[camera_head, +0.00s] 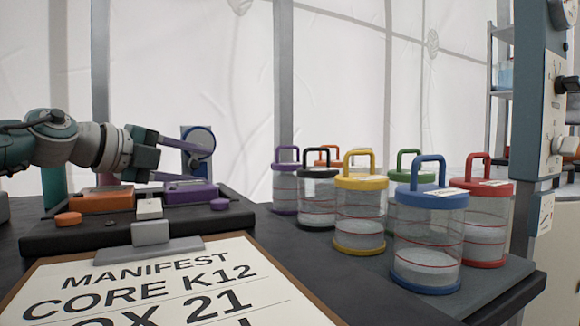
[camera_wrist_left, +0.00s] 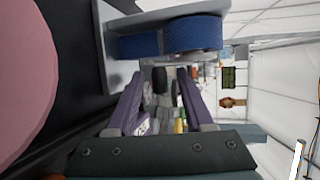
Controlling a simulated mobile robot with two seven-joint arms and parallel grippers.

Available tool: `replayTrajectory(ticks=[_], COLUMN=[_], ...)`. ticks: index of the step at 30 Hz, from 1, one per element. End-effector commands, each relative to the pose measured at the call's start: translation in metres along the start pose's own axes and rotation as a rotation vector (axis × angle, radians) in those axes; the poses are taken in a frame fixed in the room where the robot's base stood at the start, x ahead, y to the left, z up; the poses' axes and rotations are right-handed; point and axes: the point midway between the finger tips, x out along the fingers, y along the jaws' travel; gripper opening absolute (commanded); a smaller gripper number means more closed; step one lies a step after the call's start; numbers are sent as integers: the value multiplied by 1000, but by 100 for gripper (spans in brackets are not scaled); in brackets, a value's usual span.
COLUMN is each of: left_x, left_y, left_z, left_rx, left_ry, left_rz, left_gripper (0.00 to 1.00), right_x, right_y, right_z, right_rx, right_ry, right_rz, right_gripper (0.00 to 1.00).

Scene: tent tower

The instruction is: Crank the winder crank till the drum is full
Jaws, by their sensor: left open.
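The winder (camera_head: 187,131) stands at the back left of the bench, an upright grey plate with a blue drum (camera_head: 202,138). In the left wrist view the blue drum (camera_wrist_left: 194,34) is close, at the top, above my fingers. My left gripper (camera_head: 207,167) reaches in from the left, its two purple fingers spread in front of the winder. The fingers also show in the left wrist view (camera_wrist_left: 160,88). A dark upright shape (camera_wrist_left: 161,80) shows between them; I cannot tell whether it is the crank. The crank is not clear in the head view. My right gripper is not in view.
A dark tray (camera_head: 130,232) with orange and purple blocks lies below my left arm. A manifest clipboard (camera_head: 160,290) is in front. Several lidded clear canisters, including a blue one (camera_head: 428,240), stand at the right. A control post (camera_head: 535,130) rises at the far right.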

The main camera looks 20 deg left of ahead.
Motion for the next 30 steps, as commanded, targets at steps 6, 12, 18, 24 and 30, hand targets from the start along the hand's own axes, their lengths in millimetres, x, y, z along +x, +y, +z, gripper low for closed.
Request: replayTrajectory(ticks=[6,12,18,24,30], left_x=[1,1,1,1,1], left_y=[0,0,0,0,0], left_z=[0,0,0,0,0], left_rx=[1,0,0,0,0], left_ry=[0,0,0,0,0], left_rz=[0,0,0,0,0], left_gripper=[52,36,14,0,0], right_x=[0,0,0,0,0], right_y=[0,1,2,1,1], right_z=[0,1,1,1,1], right_rx=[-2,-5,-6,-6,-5], right_ry=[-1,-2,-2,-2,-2], right_rz=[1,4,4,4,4], right_gripper=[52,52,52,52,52])
